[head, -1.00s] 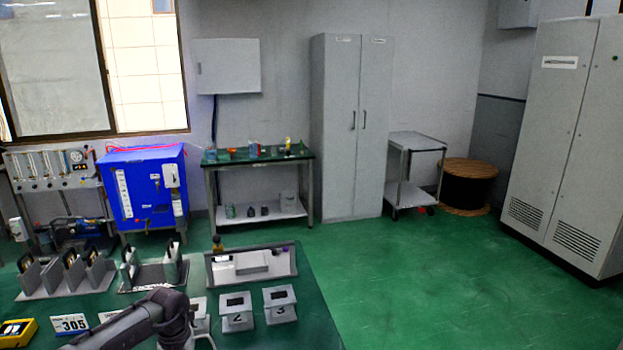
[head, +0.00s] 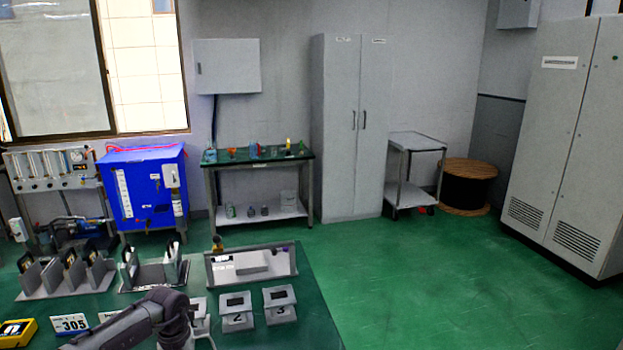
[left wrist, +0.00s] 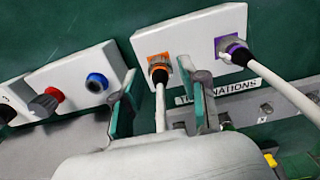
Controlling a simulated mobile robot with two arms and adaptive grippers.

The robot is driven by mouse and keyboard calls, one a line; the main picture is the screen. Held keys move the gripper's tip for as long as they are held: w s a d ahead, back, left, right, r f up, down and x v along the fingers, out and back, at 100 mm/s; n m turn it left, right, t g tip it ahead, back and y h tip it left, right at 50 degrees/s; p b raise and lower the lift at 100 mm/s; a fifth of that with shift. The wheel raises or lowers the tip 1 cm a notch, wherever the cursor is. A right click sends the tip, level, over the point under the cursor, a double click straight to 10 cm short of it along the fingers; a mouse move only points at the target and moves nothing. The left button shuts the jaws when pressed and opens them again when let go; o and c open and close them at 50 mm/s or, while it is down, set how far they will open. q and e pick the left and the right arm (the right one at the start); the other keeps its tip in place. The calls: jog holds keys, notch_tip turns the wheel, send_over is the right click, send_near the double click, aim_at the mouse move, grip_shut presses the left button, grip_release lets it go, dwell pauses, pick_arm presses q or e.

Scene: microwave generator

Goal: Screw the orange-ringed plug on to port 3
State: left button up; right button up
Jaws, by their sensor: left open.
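The orange-ringed plug (left wrist: 159,68) sits in a socket on a white panel in the left wrist view, with its pale cable running down toward me. My left gripper (left wrist: 163,97) is open, its green fingers on either side of this cable, just short of the plug's ring. Whether a finger touches the cable I cannot tell. In the head view, a grey box marked 3 (head: 280,304) stands on the green bench; its port is not clearly visible. My left arm shows there, but its gripper does not. My right gripper is in neither view.
A purple-ringed plug (left wrist: 236,51) with a pale cable sits close to the right of the orange one. A panel with red and blue round parts (left wrist: 72,85) lies to the left. A box marked 2 (head: 237,311) stands beside box 3. Several grey racks (head: 66,274) stand further back.

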pick_arm(q)
jog(key=shift+c, duration=0.2)
grip_shut()
jog(key=shift+r, duration=0.1)
jog(key=shift+r+p, duration=2.35)
jog(key=shift+r, duration=0.6)
jog(key=d+p, duration=0.1)
jog(key=s+d, duration=0.1)
jog(key=d, duration=0.1)
jog(key=s+d+p, duration=0.1)
jog(key=shift+s+d+f+p, duration=0.15)
jog(key=shift+d+f+p, duration=0.05)
jog(key=shift+f+p, duration=0.1)
jog(key=shift+d+r, duration=0.1)
